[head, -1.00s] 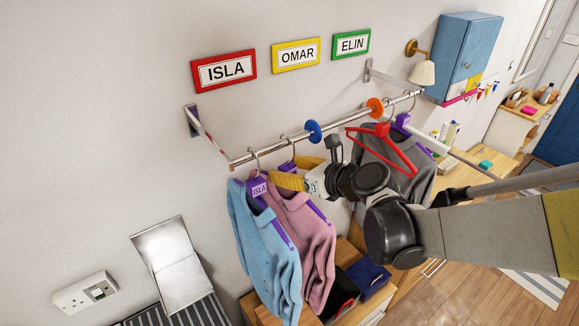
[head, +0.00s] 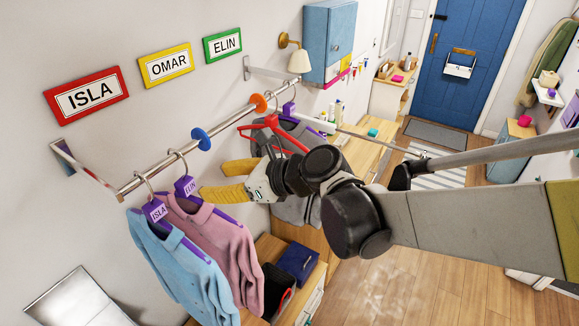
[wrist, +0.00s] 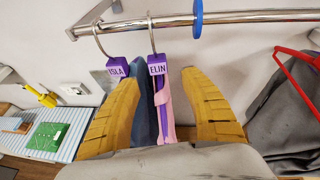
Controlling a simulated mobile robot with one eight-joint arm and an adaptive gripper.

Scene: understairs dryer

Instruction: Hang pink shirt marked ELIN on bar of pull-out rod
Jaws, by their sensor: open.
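The pink shirt (head: 222,238) marked ELIN hangs from the wall rail (head: 165,158) on a purple hanger. Its ELIN tag (head: 187,187) is readable, and it also shows in the wrist view (wrist: 157,65). My gripper (head: 217,180) is open, its yellow fingers pointing at the hanger from the right, apart from it. A thin rod with a white end piece (head: 315,124), possibly the pull-out rod, extends at the rail's far end; my arm partly hides that area.
A blue shirt (head: 175,262) tagged ISLA hangs just left of the pink one. Blue (head: 201,139) and orange (head: 258,103) discs divide the rail. A red hanger (head: 285,138) and grey garments hang beyond. A wooden bench with dark bins (head: 297,262) stands below; open floor lies right.

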